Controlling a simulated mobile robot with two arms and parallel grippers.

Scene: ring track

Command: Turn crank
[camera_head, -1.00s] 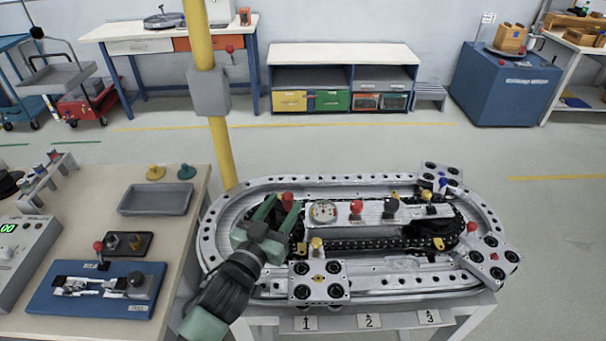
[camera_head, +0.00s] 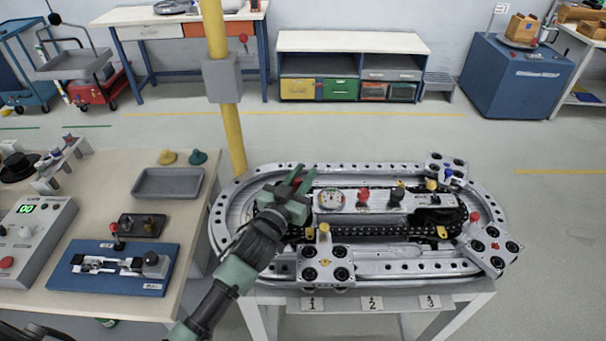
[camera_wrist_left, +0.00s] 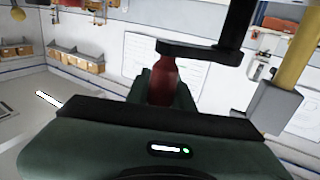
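The ring track (camera_head: 400,268) is a grey oval with a dark chain inside, standing on a light table. My left gripper (camera_head: 299,182) is over its left end. The crank's red handle (camera_head: 296,183) shows between the green fingers. In the left wrist view the red handle (camera_wrist_left: 162,80) stands upright between the fingers (camera_wrist_left: 163,92), which appear closed against its sides. A black crank arm (camera_wrist_left: 195,48) runs from the handle's top end to the right. The crank's hub is hidden behind my gripper in the head view. My right gripper is not in view.
Four-wheeled grey carriages (camera_head: 326,266) sit on the track at the front, right and back right. A red knob (camera_head: 363,197) and a gauge (camera_head: 331,199) are on the centre plate. A yellow post (camera_head: 232,140) rises behind. A bench (camera_head: 110,215) stands left.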

